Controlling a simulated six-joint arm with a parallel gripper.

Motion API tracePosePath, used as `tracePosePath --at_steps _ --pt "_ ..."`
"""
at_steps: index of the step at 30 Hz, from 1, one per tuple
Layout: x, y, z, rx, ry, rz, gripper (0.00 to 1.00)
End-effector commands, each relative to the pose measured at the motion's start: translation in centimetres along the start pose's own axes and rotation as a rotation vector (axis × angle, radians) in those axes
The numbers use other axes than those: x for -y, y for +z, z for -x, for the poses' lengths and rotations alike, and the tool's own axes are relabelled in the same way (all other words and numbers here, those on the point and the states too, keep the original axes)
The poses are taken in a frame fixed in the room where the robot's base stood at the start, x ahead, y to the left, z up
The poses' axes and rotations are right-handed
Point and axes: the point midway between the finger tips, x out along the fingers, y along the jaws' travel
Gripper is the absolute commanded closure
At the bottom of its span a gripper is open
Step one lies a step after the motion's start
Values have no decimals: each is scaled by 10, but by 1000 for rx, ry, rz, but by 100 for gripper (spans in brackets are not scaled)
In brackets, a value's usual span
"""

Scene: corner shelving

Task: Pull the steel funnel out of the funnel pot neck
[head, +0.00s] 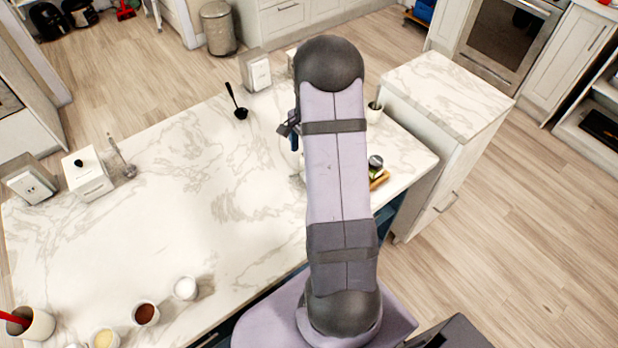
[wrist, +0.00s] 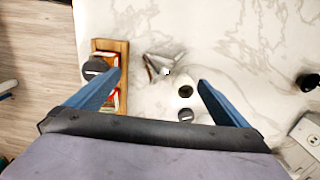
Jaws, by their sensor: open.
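In the wrist view a shiny grey, angular metal piece, which looks like the steel funnel (wrist: 155,64), shows on the marble counter between and beyond my fingertips. A white round piece with a dark centre (wrist: 185,91) is just right of it and may be part of the funnel pot; I cannot tell how the neck and funnel meet. My gripper (wrist: 160,80) is open, with a blue finger on either side and nothing between them gripped. In the head view my arm hides most of this spot; part of my gripper (head: 288,126) shows at the arm's left edge.
A wooden tray (wrist: 123,48) with red items and a dark-lidded jar (head: 375,163) lies close beside my left finger. A black ladle (head: 238,108) and a white box (head: 258,74) stand farther off. The marble counter (head: 190,215) is clear in the middle.

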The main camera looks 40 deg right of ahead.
Motion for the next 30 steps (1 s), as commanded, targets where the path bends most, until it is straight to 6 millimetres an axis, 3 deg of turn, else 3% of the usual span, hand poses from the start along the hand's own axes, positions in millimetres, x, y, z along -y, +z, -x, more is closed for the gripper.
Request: tracePosePath --at_steps 8,21,30 --pt "0 0 23 -1 -1 0 0" --pt "0 0 83 -1 -1 0 0" --pt "0 0 99 0 0 0 0"
